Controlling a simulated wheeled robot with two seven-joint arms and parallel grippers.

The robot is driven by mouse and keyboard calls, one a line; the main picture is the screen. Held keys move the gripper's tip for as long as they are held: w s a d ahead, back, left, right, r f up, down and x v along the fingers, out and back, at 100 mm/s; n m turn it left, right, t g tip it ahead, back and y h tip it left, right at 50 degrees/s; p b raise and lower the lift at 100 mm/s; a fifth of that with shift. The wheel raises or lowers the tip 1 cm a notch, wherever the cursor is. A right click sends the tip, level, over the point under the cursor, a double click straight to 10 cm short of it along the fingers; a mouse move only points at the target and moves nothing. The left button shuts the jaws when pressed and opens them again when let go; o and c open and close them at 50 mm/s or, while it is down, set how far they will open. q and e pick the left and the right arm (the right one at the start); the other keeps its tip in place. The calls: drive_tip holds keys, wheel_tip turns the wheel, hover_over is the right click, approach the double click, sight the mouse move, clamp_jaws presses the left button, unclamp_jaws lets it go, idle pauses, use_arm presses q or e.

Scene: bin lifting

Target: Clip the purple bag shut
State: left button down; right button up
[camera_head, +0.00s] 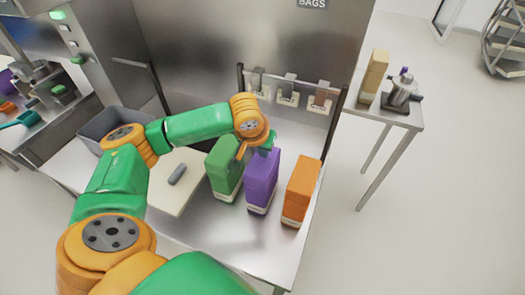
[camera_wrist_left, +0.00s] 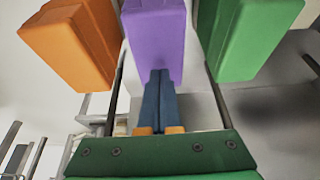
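The purple bag (camera_head: 262,181) stands upright on the metal table, between the green bag (camera_head: 225,168) and the orange bag (camera_head: 300,190). My left gripper (camera_head: 268,143) is at the top of the purple bag, its fingertips partly hidden by my wrist. In the left wrist view the picture is upside down. There the blue fingers (camera_wrist_left: 159,98) lie close together and point at the purple bag (camera_wrist_left: 154,38). I see no clip between them, and I cannot tell whether they touch the bag. My right gripper is not in view.
A white board (camera_head: 180,190) with a dark grey object (camera_head: 177,174) lies left of the bags. A grey bin (camera_head: 118,122) stands further left. A side table (camera_head: 400,118) at right holds a tan box (camera_head: 374,75) and a metal pot. Bare table lies in front of the bags.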

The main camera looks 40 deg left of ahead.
use_arm(q)
drive_tip(key=shift+r+p, duration=0.35)
drive_tip(key=shift+r, duration=2.7)
